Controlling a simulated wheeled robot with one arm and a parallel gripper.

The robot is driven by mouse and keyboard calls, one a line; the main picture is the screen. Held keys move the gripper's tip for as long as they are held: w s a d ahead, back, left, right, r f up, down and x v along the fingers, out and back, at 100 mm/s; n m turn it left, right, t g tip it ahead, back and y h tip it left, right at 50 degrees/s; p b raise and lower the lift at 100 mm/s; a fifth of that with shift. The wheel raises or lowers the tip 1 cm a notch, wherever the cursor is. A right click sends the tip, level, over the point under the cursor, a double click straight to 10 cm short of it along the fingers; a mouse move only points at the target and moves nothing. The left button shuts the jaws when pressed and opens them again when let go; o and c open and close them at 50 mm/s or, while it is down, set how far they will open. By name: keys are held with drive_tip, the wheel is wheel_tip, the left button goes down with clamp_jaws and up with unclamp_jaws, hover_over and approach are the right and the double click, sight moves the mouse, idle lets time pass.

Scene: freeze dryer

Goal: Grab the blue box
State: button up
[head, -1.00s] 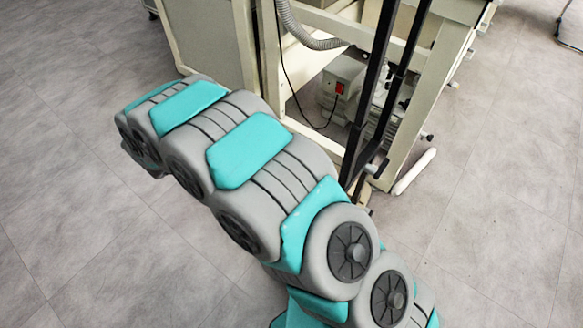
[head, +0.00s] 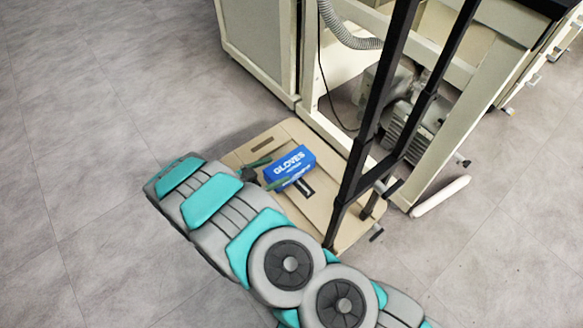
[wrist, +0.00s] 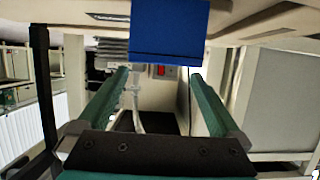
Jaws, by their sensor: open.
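The blue box (head: 290,167), marked "GLOVES" in white, sits on a tan cart top (head: 334,224) in the head view. My gripper (head: 272,174) is at its left end, with a green finger showing on each side of that end. In the wrist view the blue box (wrist: 169,28) is at the top centre. My gripper (wrist: 160,95) has its two green fingers spread wide there, with nothing seen held between them. The box lies in line with the gap between the fingers. I cannot tell whether either finger touches it.
Black upright posts (head: 374,110) of the cart stand just right of the box. A cream machine frame (head: 262,50) with a grey hose and a pump (head: 405,130) is behind it. Grey floor at the left is open.

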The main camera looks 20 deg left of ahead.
sight(286, 166)
drive_tip(key=x, duration=0.7)
drive_tip(key=shift+w+f, duration=0.2)
drive_tip(key=shift+f, duration=0.2)
drive_tip(key=c, duration=1.2)
drive_tip(key=shift+r, duration=0.15)
